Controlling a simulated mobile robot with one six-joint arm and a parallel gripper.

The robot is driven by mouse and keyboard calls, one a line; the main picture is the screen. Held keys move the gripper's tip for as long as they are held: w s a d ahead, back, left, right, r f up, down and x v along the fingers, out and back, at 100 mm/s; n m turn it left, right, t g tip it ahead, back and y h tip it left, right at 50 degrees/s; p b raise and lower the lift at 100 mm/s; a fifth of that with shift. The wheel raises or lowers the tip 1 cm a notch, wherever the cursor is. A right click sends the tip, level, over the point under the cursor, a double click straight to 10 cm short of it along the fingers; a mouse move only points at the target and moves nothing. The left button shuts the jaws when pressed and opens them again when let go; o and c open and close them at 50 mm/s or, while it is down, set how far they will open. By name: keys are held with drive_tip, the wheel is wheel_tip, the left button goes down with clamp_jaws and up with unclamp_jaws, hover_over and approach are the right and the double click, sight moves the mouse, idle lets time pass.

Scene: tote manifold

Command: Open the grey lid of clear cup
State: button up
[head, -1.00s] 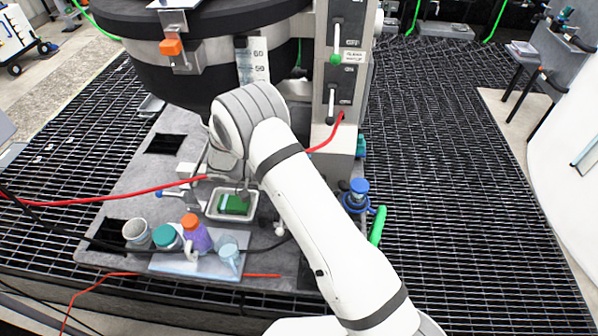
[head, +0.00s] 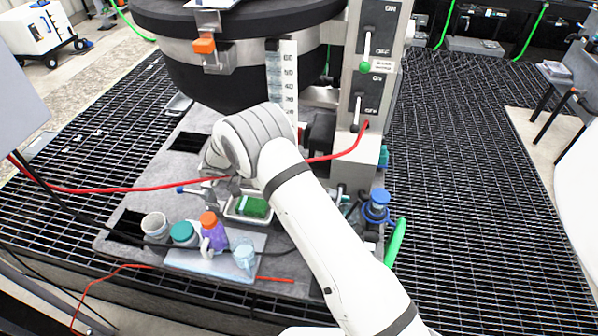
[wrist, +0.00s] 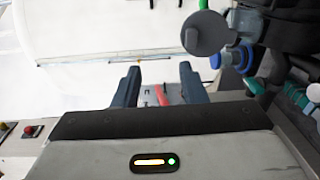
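A small clear, bluish cup (head: 244,256) stands at the right end of a pale board on the bench in the head view. Its top looks pale grey, but it is too small to tell how the lid sits. My gripper (wrist: 160,74) is open and empty in the wrist view, with its two dark fingers apart. In the head view the fingers are hidden behind my wrist, above and behind the row of containers. A grey round disc (wrist: 205,34) shows at the upper right of the wrist view, clear of the fingers; I cannot tell what it belongs to.
Left of the cup stand an orange-capped purple bottle (head: 214,235), a teal-lidded jar (head: 184,233) and a whitish cup (head: 155,226). A tray with green content (head: 252,207) lies behind. A red cable (head: 120,189) and a black cable cross near my wrist.

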drive_tip(key=shift+w+a+p, duration=0.1)
drive_tip(key=shift+a+p, duration=0.45)
drive_tip(key=shift+a, duration=0.2)
drive_tip(key=shift+c, duration=0.5)
